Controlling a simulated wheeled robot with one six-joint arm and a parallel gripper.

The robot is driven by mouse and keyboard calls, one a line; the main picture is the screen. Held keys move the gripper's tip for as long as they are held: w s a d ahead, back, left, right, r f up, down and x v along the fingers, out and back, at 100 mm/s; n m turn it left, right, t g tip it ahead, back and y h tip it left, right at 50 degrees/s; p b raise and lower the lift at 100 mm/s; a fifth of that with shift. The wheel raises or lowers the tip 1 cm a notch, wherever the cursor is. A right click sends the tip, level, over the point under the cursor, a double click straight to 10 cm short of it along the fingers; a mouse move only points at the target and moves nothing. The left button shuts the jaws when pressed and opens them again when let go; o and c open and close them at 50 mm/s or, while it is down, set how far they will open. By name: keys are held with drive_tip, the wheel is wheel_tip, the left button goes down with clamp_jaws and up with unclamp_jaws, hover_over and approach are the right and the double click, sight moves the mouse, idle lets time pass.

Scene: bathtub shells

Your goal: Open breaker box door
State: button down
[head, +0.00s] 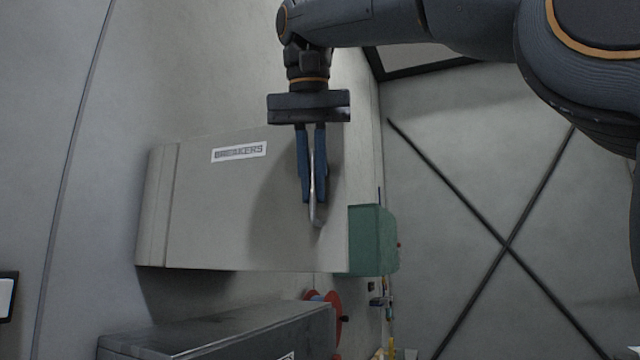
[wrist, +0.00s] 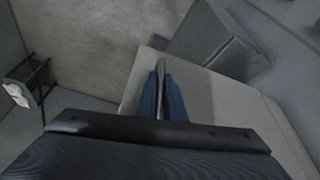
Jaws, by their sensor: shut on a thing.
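The breaker box (head: 215,215) is a pale grey box on the wall with a "BREAKERS" label (head: 239,151) on its door. The door looks closed. A thin metal handle (head: 314,213) stands out near the door's right side. My gripper (head: 312,195) comes down from above with its blue fingers on either side of the handle, shut on it. In the wrist view the fingers (wrist: 161,98) close around the thin handle, and the pale box face (wrist: 235,105) lies behind and right of them. The fingers partly hide the handle.
A green box (head: 372,240) adjoins the breaker box's right side. A dark grey cabinet (head: 225,335) stands below, with a red round object (head: 325,305) near it. Dark crossed bars (head: 507,245) mark the wall at right. Open space lies in front of that wall.

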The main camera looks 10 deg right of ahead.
drive_tip(key=shift+s, duration=0.1)
drive_tip(key=c, duration=2.1)
unclamp_jaws()
